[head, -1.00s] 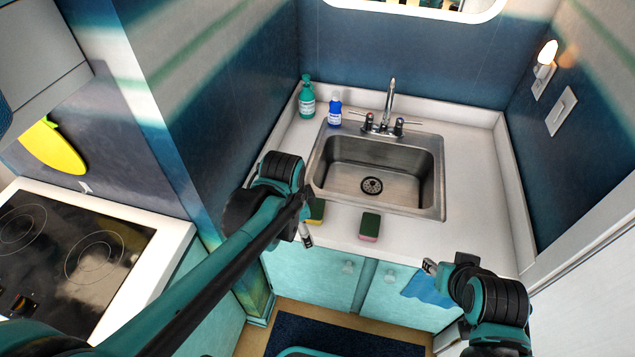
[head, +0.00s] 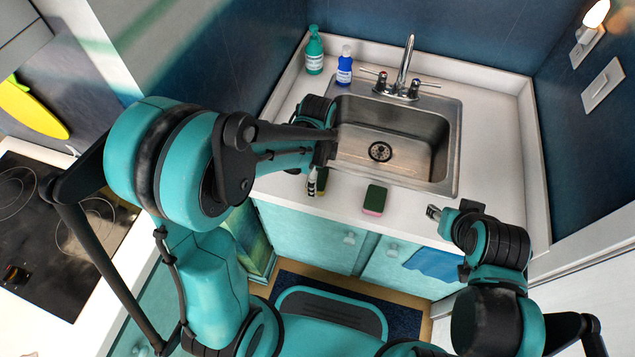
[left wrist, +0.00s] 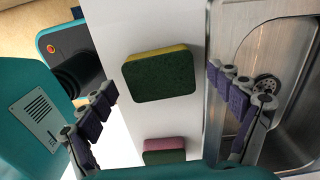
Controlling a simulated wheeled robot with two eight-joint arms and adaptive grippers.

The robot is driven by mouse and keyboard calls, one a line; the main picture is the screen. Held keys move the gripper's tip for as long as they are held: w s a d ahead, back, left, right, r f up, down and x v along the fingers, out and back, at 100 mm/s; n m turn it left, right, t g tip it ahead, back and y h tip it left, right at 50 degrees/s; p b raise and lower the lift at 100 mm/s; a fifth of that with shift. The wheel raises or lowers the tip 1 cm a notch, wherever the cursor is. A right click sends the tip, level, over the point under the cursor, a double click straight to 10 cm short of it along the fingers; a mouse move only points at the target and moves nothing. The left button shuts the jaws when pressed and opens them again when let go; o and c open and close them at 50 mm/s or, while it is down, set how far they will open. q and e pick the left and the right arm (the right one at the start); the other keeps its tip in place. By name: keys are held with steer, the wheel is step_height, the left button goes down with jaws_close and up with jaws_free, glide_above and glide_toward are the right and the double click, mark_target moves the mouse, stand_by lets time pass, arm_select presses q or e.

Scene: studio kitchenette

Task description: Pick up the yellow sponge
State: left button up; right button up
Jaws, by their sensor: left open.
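The yellow sponge (left wrist: 160,73), with a dark green scouring side on top and a yellow edge, lies on the white counter in front of the sink. In the left wrist view it sits between the spread fingers of my left gripper (left wrist: 161,78), which is open and empty. In the head view the yellow sponge (head: 323,183) is mostly hidden behind my left gripper (head: 317,181). My right gripper (head: 435,212) is above the counter's front right; its jaw opening is too small to judge.
A pink and green sponge (head: 375,199) lies to the right of the yellow one; it also shows in the left wrist view (left wrist: 164,144). The steel sink (head: 452,165) is just behind. A green bottle (head: 314,55) and blue bottle (head: 344,68) stand at the back left.

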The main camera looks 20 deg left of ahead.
arm_select(q)
steer(key=shift+f, duration=0.65)
steer(key=shift+r, duration=0.1)
steer(key=c, duration=0.8)
steer(key=shift+r, duration=0.1)
step_height(320, 180, up, 5)
steer(key=p, duration=0.2)
steer(key=shift+p, duration=0.35)
steer(key=s+d+r+p, duration=0.3)
steer(key=s+d+r, duration=0.1)
steer(key=d, duration=0.7)
steer(key=shift+r, duration=0.9)
